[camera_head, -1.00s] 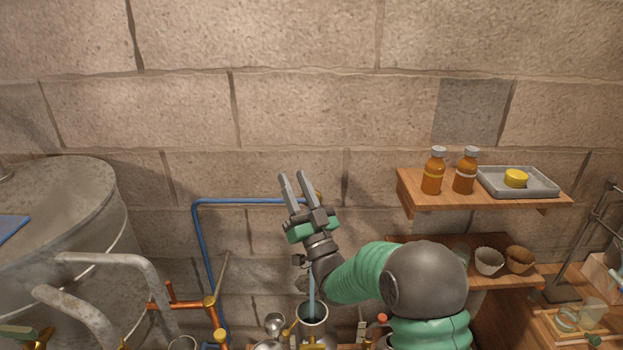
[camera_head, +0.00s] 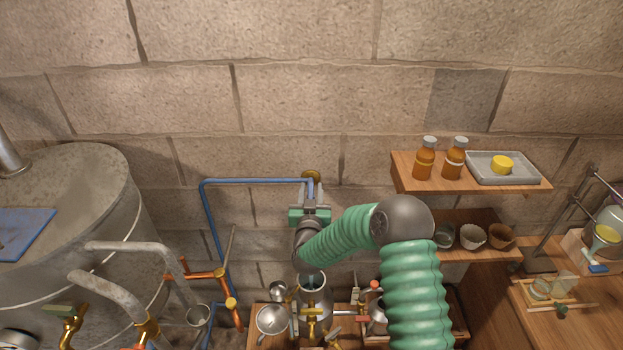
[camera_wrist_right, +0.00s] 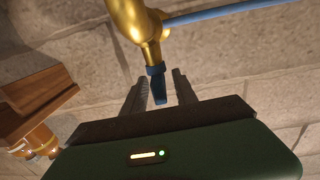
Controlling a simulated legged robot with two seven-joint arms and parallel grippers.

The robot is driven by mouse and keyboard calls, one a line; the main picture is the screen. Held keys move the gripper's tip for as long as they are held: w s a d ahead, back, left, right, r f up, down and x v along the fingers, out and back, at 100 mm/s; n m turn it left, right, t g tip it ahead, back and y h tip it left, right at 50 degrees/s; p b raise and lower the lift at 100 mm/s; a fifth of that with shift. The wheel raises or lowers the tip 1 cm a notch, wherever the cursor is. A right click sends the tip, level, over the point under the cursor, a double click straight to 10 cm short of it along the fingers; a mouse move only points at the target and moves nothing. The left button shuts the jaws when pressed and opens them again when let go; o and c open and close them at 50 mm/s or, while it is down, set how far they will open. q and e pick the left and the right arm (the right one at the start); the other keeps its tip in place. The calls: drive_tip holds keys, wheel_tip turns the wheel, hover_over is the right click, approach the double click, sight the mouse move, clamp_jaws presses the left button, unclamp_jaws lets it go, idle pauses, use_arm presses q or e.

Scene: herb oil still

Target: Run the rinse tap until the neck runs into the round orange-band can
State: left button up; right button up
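The brass rinse tap (camera_head: 312,174) is on the wall at the end of a blue pipe. My right gripper (camera_head: 312,186) is raised at it. In the wrist view the tap's brass body (camera_wrist_right: 138,22) is close above, and its blue lever (camera_wrist_right: 157,85) hangs between the two parted fingers, with gaps visible on both sides. A tall open metal vessel (camera_head: 316,292) stands below, with a pale bluish strip at its mouth; I cannot tell whether that is water. I cannot make out an orange-band can. My left gripper is out of view.
A large metal still (camera_head: 75,190) stands at left with brass taps. A metal funnel (camera_head: 271,319) is beside the tall vessel. A wooden shelf (camera_head: 470,187) at right holds amber bottles (camera_head: 424,160) and a grey tray (camera_head: 520,175). My right forearm covers part of the bench.

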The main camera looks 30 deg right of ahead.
sight(311, 183)
drive_tip(key=shift+x, duration=1.6)
drive_tip(key=shift+a, duration=0.1)
drive_tip(key=shift+c, duration=0.2)
drive_tip(key=shift+s, duration=0.1)
clamp_jaws()
